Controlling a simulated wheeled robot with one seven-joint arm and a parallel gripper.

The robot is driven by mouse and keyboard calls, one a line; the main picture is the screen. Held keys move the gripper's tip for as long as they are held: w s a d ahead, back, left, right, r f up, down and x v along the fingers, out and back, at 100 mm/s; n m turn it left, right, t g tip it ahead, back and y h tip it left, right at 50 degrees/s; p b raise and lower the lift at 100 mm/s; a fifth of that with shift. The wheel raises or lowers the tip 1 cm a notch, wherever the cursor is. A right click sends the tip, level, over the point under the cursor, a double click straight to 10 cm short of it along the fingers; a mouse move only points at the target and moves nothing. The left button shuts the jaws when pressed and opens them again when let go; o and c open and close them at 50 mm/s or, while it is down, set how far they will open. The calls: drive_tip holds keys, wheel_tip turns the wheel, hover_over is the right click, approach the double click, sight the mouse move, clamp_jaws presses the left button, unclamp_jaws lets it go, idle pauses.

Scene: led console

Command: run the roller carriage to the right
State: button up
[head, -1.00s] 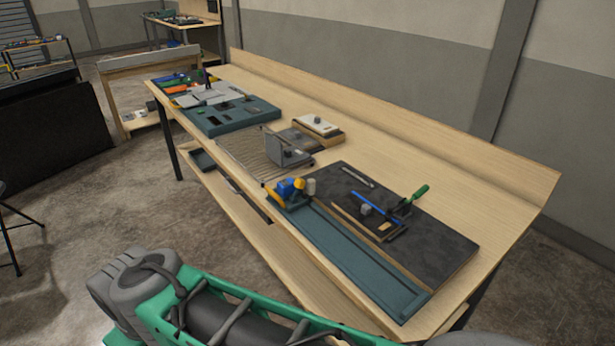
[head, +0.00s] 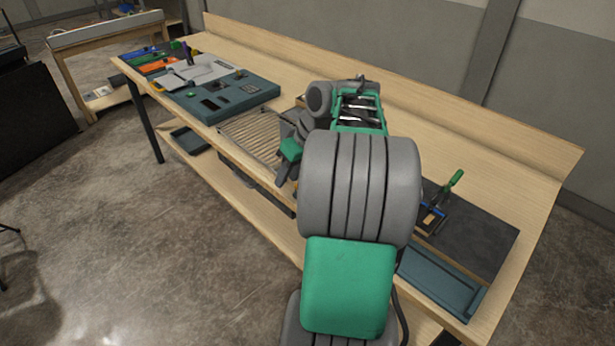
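The teal track (head: 436,274) lies along the front edge of the bench. Only its right end shows; my raised arm covers the rest. The roller carriage, blue and yellow at the track's left end a second ago, is now hidden behind my arm. My gripper (head: 288,160) seems to be the small green and dark grey part left of my forearm, near the ribbed mat. Its fingers are too small and overlapped to tell whether they are open or shut, or whether they touch the carriage.
A dark board (head: 480,236) with a green-handled clamp (head: 449,190) lies behind the track. A ribbed mat (head: 253,133) and a teal tray block (head: 220,98) lie to the left. The visible right end of the track is clear. Bare wood runs along the back of the bench.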

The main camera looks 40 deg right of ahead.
drive_tip(key=s+d, duration=0.4)
drive_tip(key=d, duration=0.3)
drive_tip(key=shift+t, duration=0.3)
drive_tip(key=x, duration=0.8)
drive_tip(key=shift+w+d+p, duration=0.2)
drive_tip(key=shift+d+p, duration=0.05)
drive_tip(key=shift+p, duration=0.05)
drive_tip(key=shift+c, duration=0.4)
clamp_jaws()
